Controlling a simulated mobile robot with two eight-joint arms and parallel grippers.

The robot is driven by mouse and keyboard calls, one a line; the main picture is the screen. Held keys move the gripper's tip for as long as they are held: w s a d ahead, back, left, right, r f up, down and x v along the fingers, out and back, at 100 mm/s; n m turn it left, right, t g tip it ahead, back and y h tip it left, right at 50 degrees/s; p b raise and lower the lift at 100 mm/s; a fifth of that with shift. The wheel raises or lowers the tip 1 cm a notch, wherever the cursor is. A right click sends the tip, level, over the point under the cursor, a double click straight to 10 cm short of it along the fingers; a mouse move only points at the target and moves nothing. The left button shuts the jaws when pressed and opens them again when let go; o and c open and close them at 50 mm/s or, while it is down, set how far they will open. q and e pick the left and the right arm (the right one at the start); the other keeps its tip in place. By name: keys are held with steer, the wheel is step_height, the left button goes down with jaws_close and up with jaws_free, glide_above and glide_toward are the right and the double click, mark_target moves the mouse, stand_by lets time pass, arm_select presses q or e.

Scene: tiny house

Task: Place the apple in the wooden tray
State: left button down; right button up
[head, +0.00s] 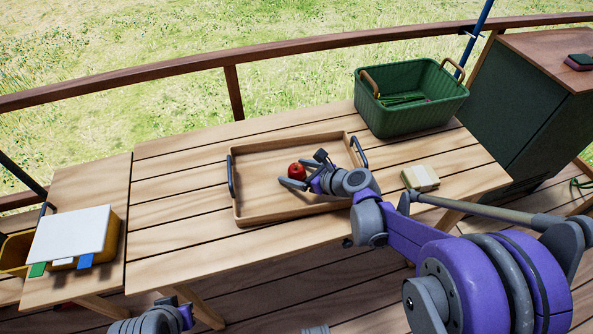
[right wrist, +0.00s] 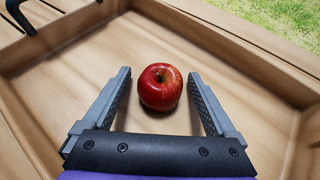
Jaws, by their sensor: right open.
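A red apple (head: 297,171) sits in the wooden tray (head: 262,213), which lies on the slatted table. My right gripper (head: 300,171) is low over the tray, with the apple at its fingertips. In the right wrist view the gripper (right wrist: 165,100) is open, and the apple (right wrist: 160,87) rests on the tray floor (right wrist: 75,80) between the finger ends, with a gap on each side. My left gripper (head: 175,310) shows only in part at the bottom edge of the head view, and its fingers cannot be made out.
A green basket (head: 412,105) stands behind the tray to the right. A pale block (head: 420,178) lies right of the tray. A yellow box with a white top (head: 72,234) sits on the side table at left. The tray has dark handles (head: 231,177). A wooden railing runs behind.

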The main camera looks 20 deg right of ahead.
steer(key=shift+r, duration=0.15)
steer(key=shift+s+d+r, duration=0.2)
steer(key=shift+s+r, duration=0.05)
steer(key=p+v, duration=0.2)
steer(key=v, duration=0.9)
steer(key=shift+s+d, duration=0.1)
steer(key=shift+s, duration=0.05)
